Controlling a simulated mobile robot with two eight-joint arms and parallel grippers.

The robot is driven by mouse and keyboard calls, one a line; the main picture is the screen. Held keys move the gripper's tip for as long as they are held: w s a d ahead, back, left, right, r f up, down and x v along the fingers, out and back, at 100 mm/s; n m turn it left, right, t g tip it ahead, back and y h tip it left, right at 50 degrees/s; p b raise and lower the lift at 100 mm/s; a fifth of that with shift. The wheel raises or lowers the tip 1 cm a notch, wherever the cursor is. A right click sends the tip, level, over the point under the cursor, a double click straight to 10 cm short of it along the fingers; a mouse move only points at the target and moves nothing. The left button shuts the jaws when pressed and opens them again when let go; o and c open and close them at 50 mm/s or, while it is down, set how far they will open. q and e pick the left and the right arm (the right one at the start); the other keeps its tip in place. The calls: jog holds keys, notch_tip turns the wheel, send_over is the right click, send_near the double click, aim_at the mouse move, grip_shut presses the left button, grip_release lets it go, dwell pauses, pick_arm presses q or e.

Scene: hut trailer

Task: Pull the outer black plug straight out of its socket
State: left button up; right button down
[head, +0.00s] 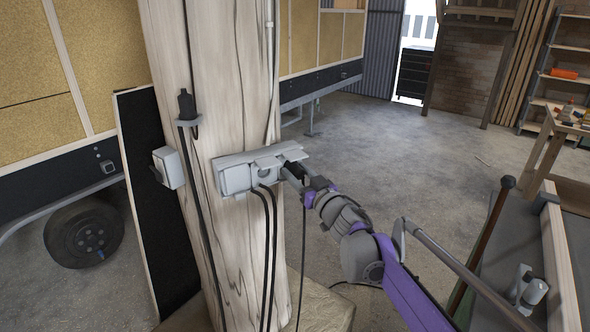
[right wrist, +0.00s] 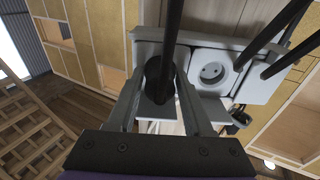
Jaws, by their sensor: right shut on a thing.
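A grey socket box (head: 236,175) is fixed to the wooden post, with black cables running down from it. My right gripper (head: 292,173) is at the box's right end. In the right wrist view, its two fingers (right wrist: 162,105) are shut on the outer black plug (right wrist: 154,72), whose cable runs across the view. I cannot tell how far the plug sits in its socket. Beside it, a round white socket (right wrist: 212,73) is empty. Other black cables (right wrist: 275,35) cross near the rest of the box. My left gripper is not in view.
The wooden post (head: 235,250) stands close in front. A black connector (head: 187,105) sits on a small bracket to its left, above a grey box (head: 168,167). A workbench (head: 500,265) is at the right. The concrete floor behind is mostly free.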

jog(key=shift+b+v, duration=0.85)
jog(key=shift+v, duration=2.35)
jog(key=shift+s+d, duration=0.1)
jog(key=shift+s+d, duration=0.1)
jog(key=shift+s, duration=0.05)
send_near(303, 178)
jog(key=shift+s+r+b, duration=0.15)
jog(key=shift+s+b, duration=0.05)
jog(key=shift+b, duration=0.2)
